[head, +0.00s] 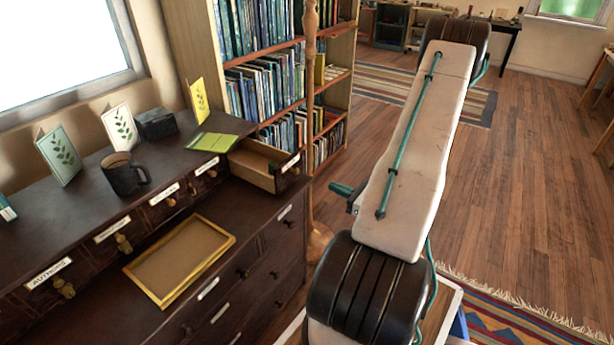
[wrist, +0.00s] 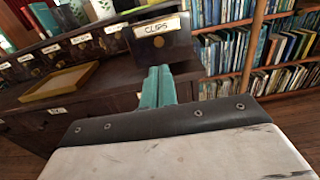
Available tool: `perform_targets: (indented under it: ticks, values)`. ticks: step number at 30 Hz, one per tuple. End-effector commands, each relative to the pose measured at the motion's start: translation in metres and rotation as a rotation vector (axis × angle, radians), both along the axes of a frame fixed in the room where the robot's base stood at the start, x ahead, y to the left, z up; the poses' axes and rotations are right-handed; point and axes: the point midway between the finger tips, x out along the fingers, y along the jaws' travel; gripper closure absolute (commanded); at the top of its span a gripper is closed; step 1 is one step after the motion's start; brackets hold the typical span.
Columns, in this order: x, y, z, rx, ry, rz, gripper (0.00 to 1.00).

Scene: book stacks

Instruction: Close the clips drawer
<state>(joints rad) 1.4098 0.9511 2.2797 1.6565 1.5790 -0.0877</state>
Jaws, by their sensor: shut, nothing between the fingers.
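The clips drawer (head: 254,168) stands pulled out at the right end of the small drawer row in the head view, its inside looking empty. In the wrist view its dark front (wrist: 172,52) faces me, with a white label reading CLIPS and a small round knob. My gripper (wrist: 157,72) is shut and empty, its teal fingers pointing at the drawer front just below the knob. I cannot tell whether they touch it. In the head view the teal fingers (head: 342,189) show to the right of the drawer, partly hidden by my arm.
A mug (head: 124,174), upright cards, a dark box (head: 156,123) and a yellow-green booklet (head: 212,142) stand on the cabinet top. A yellow-rimmed tray (head: 180,262) lies on the lower ledge. A bookcase (head: 268,85) and wooden post (head: 310,120) stand behind the drawer.

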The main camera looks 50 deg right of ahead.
Motion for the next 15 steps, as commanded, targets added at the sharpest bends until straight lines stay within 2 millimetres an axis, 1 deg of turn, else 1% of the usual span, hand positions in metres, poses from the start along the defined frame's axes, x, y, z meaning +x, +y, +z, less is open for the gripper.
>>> perform_targets:
  ticks: [1, 3, 9, 12, 15]
  values:
    - [0.012, 0.002, 0.0, -0.001, 0.0, 0.008, 1.0]
    - [0.028, 0.004, 0.0, -0.002, 0.0, 0.008, 1.0]
    - [0.07, 0.007, 0.0, -0.002, 0.0, 0.009, 1.0]
    - [0.087, 0.008, 0.0, -0.002, 0.0, 0.007, 1.0]
    - [0.099, 0.009, 0.0, -0.003, 0.0, 0.005, 1.0]
